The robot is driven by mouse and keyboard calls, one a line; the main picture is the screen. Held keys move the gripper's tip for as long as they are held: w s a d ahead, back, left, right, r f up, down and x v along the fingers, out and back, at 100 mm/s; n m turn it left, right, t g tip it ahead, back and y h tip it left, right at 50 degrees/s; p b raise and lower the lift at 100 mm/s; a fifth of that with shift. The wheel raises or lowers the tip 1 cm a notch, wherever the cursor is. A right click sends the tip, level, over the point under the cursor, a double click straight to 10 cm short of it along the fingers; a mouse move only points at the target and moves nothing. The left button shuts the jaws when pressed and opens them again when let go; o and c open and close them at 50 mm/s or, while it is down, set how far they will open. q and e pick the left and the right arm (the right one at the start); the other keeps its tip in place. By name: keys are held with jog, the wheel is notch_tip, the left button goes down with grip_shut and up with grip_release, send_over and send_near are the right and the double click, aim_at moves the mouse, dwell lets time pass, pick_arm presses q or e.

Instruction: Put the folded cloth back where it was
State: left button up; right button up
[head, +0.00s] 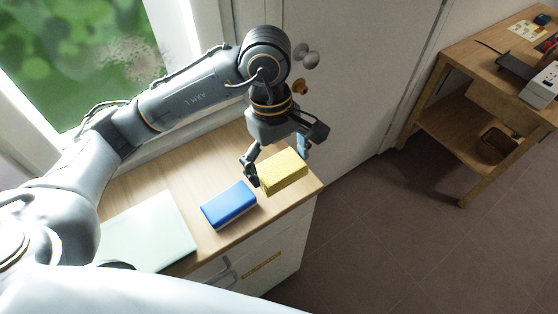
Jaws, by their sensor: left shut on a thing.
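The folded cloth (284,172) looks like a thick yellow block. My left gripper (277,168) comes down from above and is shut on it, with one finger on each side. The cloth is near the right end of the wooden cabinet top (165,165). I cannot tell whether it touches the top or hangs just above it. My right gripper is not in view.
A blue box-like thing (229,205) lies just left of the cloth. A pale green mat (150,232) lies further left. The window (75,60) and a door (350,70) stand behind. A wooden desk (470,70) is at the right, with open floor between.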

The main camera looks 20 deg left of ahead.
aim_at(278, 157)
pick_arm(q)
jog(key=w+f, duration=0.2)
jog(key=w+a+f+p, duration=0.1)
jog(key=w+f, duration=0.1)
jog(key=w+a+f, duration=0.1)
jog(key=w+f, duration=0.1)
jog(key=shift+f+p, duration=0.15)
jog(key=shift+p, duration=0.25)
notch_tip(278, 157, down, 3)
jog(key=shift+a+p, duration=0.1)
jog(key=shift+p, duration=0.85)
jog(key=shift+f, duration=0.2)
jog(key=shift+f, duration=0.1)
jog(key=shift+f+b, duration=0.1)
jog(key=shift+b, duration=0.25)
jog(key=o, duration=0.8)
jog(key=shift+c, duration=0.2)
